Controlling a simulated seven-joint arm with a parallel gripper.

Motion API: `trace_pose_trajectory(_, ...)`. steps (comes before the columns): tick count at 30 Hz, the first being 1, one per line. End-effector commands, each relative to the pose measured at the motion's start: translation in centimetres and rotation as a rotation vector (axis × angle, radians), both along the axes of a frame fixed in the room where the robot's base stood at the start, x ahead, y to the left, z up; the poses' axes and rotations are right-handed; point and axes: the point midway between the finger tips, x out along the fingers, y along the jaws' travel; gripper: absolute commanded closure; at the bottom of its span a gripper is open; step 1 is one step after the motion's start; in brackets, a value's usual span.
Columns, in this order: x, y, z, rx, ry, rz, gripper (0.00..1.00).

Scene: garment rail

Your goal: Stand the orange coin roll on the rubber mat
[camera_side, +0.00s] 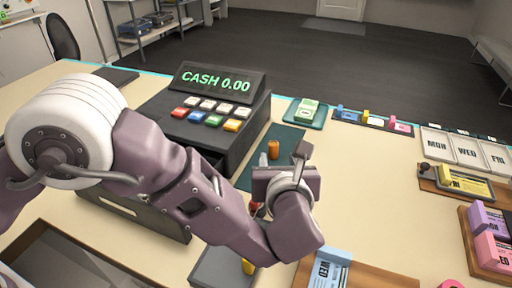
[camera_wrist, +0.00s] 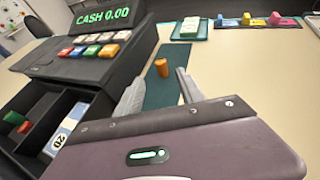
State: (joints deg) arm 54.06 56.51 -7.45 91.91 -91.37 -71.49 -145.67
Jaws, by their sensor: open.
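The orange coin roll (camera_side: 273,149) appears upright on the dark green rubber mat (camera_side: 283,136), to the right of the cash register. In the wrist view the roll (camera_wrist: 162,67) stands clear of both fingers, between or just past their tips, with the mat (camera_wrist: 163,93) around its base. My gripper (camera_wrist: 160,75) is open, one finger on each side of the roll's line, and holds nothing. In the side view my gripper (camera_side: 284,168) is just in front of the roll and hides the near part of the mat.
The cash register (camera_side: 215,115) stands close on the left, its open drawer (camera_wrist: 50,120) below. A teal tray with green notes (camera_side: 307,110) lies behind the mat. Small coloured blocks (camera_side: 368,118) and day-marked trays (camera_side: 465,148) stand right.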

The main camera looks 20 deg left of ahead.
Motion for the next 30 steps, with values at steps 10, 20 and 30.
trace_pose_trajectory(10, 1.7, -0.1, 3.0, 0.033, 0.029, -0.104, 0.55)
trace_pose_trajectory(20, -3.1, 8.3, 24.1, 1.155, 0.071, -1.208, 0.55)
trace_pose_trajectory(30, -28.4, 26.4, 14.9, -2.259, -0.418, 1.968, 0.55)
